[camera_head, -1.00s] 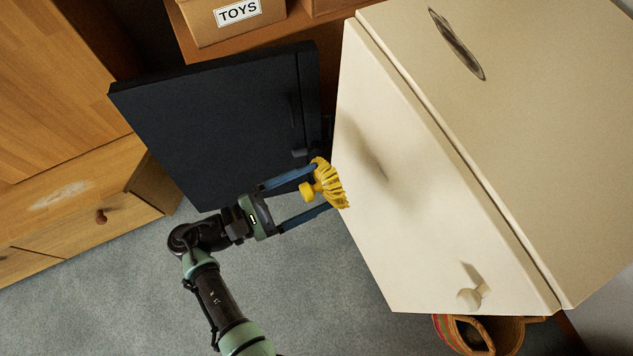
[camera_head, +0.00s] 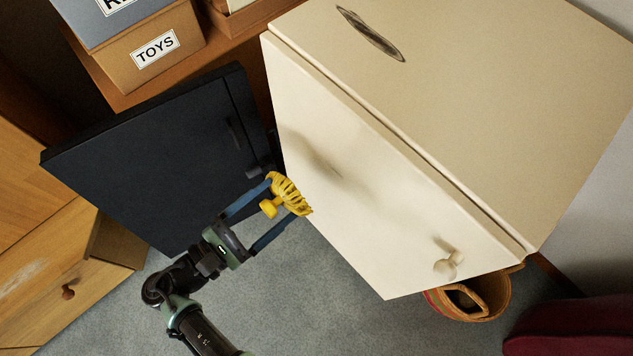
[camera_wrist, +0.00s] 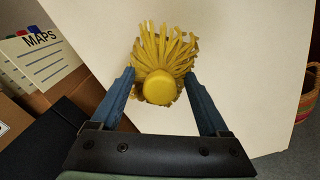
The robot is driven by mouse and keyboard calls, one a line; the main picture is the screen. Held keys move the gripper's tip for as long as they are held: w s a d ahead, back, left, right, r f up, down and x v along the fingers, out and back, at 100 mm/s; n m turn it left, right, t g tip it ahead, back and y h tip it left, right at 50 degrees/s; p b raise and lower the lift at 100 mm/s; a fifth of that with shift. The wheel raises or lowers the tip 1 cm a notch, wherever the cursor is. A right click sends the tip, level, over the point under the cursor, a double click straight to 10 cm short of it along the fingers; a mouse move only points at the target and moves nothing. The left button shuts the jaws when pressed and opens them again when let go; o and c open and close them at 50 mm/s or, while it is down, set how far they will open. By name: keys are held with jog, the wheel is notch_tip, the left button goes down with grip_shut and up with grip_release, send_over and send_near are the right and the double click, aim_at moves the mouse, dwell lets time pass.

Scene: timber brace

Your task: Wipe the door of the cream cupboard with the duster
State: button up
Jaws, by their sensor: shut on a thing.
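The cream cupboard (camera_head: 480,110) stands at the right in the head view, its shut door (camera_head: 370,215) facing left and toward me. A grey smudge (camera_head: 315,155) lies on the door, and a round cream knob (camera_head: 447,266) is near its lower right. My gripper (camera_head: 283,197) is shut on the yellow duster (camera_head: 290,192), with its strands toward the door at the door's left edge. In the wrist view the duster (camera_wrist: 160,60) sits between my blue fingers, its strands spread before the cream door (camera_wrist: 235,60). I cannot tell for certain whether they touch it.
A dark cabinet (camera_head: 150,160) stands just left of my gripper. Boxes, one labelled TOYS (camera_head: 150,55), sit on a wooden shelf behind. A woven basket (camera_head: 480,297) is below the cupboard, and a dark red object (camera_head: 575,325) is at lower right. Grey floor is open in front.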

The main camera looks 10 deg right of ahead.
jog(key=p+x, duration=0.1)
jog(key=x, duration=0.5)
jog(key=shift+d+p, duration=0.2)
jog(key=shift+p, duration=0.15)
jog(key=shift+x, duration=1.1)
dwell(0.4)
jog(key=shift+s+d+r+p, duration=0.15)
jog(key=shift+s+d+p, duration=0.5)
jog(key=shift+s+p, duration=0.4)
jog(key=shift+s+d+p, duration=0.45)
jog(key=shift+s, duration=0.15)
jog(key=shift+w+d, duration=0.1)
jog(key=shift+w+a+b, duration=0.4)
jog(key=shift+w+a, duration=0.05)
jog(key=shift+w, duration=0.2)
jog(key=shift+w+a+b, duration=0.4)
jog(key=shift+w, duration=0.3)
jog(key=shift+w+a, duration=0.1)
jog(key=shift+w, duration=0.15)
jog(key=shift+c, duration=0.6)
jog(key=shift+w+a, duration=0.1)
jog(key=shift+w, duration=0.15)
